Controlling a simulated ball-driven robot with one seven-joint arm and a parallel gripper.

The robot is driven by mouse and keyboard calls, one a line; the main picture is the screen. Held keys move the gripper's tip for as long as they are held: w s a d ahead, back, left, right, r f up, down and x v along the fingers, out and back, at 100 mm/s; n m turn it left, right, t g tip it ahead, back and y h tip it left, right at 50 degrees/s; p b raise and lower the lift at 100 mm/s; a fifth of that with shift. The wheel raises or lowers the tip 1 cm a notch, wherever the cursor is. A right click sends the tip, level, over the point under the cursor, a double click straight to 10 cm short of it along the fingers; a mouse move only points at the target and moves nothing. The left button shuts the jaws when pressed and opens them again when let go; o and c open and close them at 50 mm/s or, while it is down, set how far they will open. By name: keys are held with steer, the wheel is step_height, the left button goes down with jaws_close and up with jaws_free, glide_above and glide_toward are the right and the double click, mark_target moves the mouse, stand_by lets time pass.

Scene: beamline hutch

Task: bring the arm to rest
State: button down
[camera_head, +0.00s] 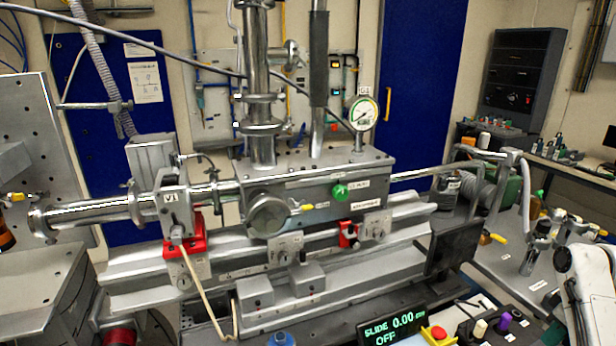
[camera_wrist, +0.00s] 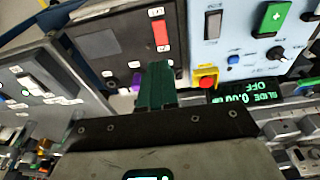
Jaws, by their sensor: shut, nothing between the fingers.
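My gripper (camera_wrist: 156,72) shows in the wrist view, its dark green fingers together with nothing between them. It points at a control panel, close to a purple knob (camera_wrist: 137,82) and left of a red button on a yellow base (camera_wrist: 206,80). I cannot tell whether the fingertips touch the panel. In the head view, a white part of my arm (camera_head: 590,285) stands at the right edge; the fingers are not seen there.
A metal beamline assembly (camera_head: 320,190) with a dial gauge (camera_head: 363,113) fills the middle of the head view. A slide display (camera_head: 394,328) reads 0.00 and OFF, beside a red button (camera_head: 438,333). A side bench (camera_head: 510,240) with hoses and fittings stands at the right.

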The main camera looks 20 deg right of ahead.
steer(key=w+a+f+t, duration=0.1)
steer(key=w+a+f, duration=0.15)
steer(key=a, duration=0.65)
steer(key=w+a+f, duration=0.1)
steer(key=a+f, duration=0.3)
steer(key=a, duration=0.5)
steer(key=shift+t, duration=0.7)
steer(key=s+a, duration=0.1)
steer(key=a, duration=0.2)
steer(key=s+a+f, duration=0.1)
steer(key=a, duration=0.3)
steer(key=s+a+f, duration=0.1)
steer(key=a, duration=0.3)
steer(key=shift+s, duration=0.35)
steer(key=shift+m+t, duration=0.3)
steer(key=s+a, duration=0.4)
steer(key=s, duration=0.1)
steer(key=shift+a+r, duration=0.1)
steer(key=shift+a, duration=0.2)
steer(key=s+f+m+g, duration=0.1)
steer(key=s+f+g, duration=0.2)
steer(key=s, duration=1.1)
step_height(320, 180, down, 3)
steer(key=shift+r+g+b, duration=0.15)
steer(key=shift+g+b, duration=0.25)
